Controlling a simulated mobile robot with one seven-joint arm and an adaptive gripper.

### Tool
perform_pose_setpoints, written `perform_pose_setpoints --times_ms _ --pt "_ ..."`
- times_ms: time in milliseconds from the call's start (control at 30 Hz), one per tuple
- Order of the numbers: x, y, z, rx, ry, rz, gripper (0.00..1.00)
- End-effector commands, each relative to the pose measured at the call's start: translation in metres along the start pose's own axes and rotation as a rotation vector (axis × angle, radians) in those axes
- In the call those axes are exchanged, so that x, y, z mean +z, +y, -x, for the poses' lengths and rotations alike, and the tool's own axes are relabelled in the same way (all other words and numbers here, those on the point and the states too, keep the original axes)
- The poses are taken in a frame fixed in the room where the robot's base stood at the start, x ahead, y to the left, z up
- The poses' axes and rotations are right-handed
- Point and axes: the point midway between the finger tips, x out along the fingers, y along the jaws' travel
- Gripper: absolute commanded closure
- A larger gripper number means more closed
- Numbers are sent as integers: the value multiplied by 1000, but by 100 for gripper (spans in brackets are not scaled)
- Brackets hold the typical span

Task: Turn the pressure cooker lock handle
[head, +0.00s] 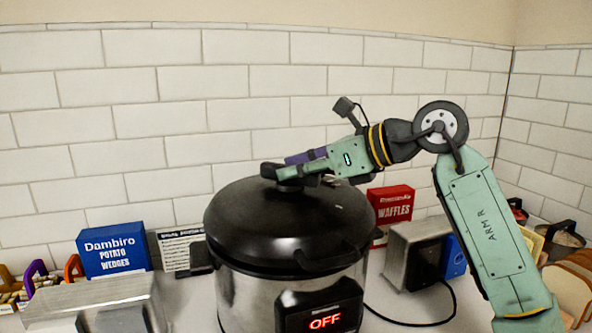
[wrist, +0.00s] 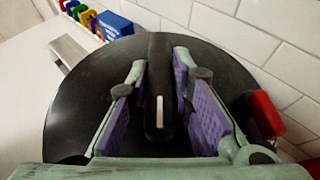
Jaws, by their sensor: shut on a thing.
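The pressure cooker (head: 285,230) stands on the counter with its black domed lid on; its front display reads OFF in red. The lock handle (wrist: 157,85) is a long black bar with a white line on top of the lid. My gripper (head: 288,172) reaches in over the lid from the right. In the wrist view my gripper (wrist: 160,80) has its purple-padded fingers on both sides of the handle, shut on it.
A blue potato wedges box (head: 113,251) stands to the left, behind a metal appliance (head: 95,305). A red waffles box (head: 391,208) and a silver toaster-like box (head: 415,255) stand close on the right. A tiled wall (head: 230,85) rises behind.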

Motion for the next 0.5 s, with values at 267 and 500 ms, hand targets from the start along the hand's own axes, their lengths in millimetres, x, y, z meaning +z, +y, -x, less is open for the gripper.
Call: perform_pose_setpoints --times_ms 267,500 --pt "2 -5 -1 242 -4 96 100" --pt "2 -7 -2 447 -3 182 100"
